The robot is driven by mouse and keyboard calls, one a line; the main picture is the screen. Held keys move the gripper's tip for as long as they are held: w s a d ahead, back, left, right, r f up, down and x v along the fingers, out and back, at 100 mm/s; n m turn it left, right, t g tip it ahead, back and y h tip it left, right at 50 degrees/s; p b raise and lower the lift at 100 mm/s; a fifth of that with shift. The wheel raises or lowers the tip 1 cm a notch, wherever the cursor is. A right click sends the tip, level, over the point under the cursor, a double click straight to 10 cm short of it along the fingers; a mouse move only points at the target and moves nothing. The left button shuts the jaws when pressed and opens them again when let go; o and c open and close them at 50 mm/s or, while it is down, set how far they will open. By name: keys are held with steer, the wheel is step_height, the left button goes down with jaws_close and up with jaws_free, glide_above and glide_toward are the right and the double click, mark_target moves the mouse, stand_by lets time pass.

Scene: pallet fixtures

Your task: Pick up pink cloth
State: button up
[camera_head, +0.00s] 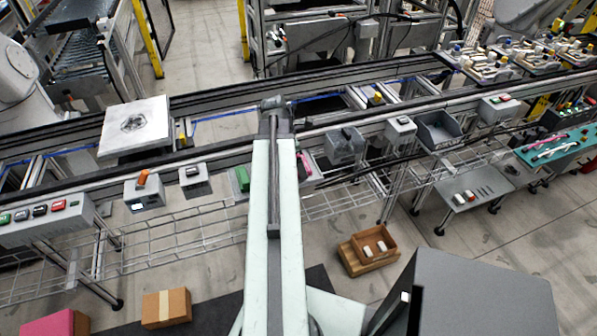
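No cloth can be made out for sure. A small pink item (305,166) shows just right of my arm at the conveyor's near edge, partly hidden by the arm; I cannot tell whether it is cloth. A pink box-like thing (56,323) stands on the floor at the bottom left, cut off by the frame. My pale arm reaches up the middle of the view over the conveyor edge. Its far end is a dark grey joint, and no gripper fingers show there.
A long conveyor (225,140) crosses the view, with a pale square plate (136,127) on its left part. Control boxes line its near rail. A wire shelf (170,230) runs below. A cardboard box (166,308) and a wooden tray (362,262) sit on the floor.

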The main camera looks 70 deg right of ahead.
steer(key=c, duration=1.1)
step_height(320, 180, up, 10)
steer(key=p, duration=1)
steer(key=o, duration=0.6)
steer(key=c, duration=0.4)
steer(key=shift+s, duration=0.1)
